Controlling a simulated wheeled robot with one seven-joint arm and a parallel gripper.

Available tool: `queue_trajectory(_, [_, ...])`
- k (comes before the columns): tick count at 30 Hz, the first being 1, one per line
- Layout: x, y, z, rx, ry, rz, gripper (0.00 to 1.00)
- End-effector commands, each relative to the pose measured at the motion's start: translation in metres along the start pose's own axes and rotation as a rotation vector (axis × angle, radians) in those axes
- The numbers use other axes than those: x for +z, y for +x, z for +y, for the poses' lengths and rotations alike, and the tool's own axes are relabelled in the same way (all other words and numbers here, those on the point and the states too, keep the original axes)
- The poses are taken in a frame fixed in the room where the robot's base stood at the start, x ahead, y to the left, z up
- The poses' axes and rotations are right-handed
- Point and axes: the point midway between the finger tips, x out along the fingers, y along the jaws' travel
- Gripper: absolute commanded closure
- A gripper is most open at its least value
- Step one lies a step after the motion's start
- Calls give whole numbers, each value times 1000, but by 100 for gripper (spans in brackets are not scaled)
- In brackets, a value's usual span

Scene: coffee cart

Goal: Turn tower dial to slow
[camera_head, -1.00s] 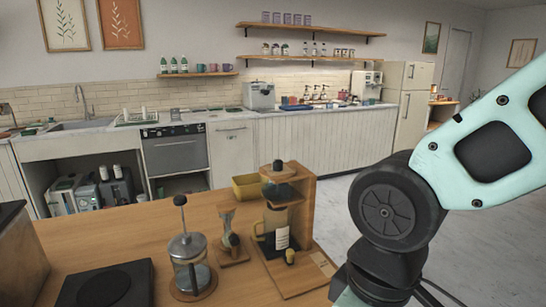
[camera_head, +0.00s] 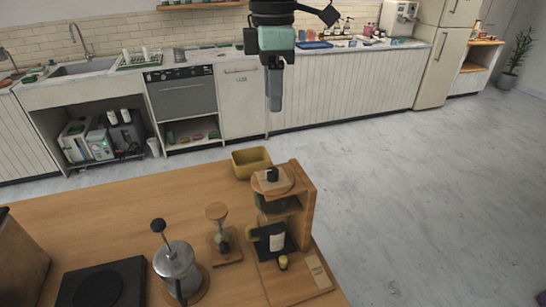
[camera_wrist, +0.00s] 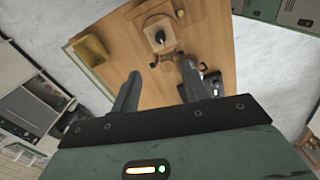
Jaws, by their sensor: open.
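The wooden tower (camera_head: 306,205) stands at the right end of the wooden table. A small yellow knob, which looks like its dial (camera_head: 283,262), sits low at its front above the base board (camera_head: 300,288). Its setting is too small to read. My gripper (camera_head: 274,104) hangs in the air above and behind the tower in the head view, pointing down, apart from it. In the wrist view, my gripper (camera_wrist: 158,70) is open and empty, with the tower's top (camera_wrist: 160,34) beyond the fingertips.
A yellow bin (camera_head: 251,162) stands behind the tower. A black plate (camera_head: 103,284) lies at the front left. The floor right of the table is clear.

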Motion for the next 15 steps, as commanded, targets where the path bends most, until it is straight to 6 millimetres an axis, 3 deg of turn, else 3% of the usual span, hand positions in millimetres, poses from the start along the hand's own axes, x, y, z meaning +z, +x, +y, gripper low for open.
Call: queue_trajectory(15, [0, 101, -2, -6, 1, -3, 55])
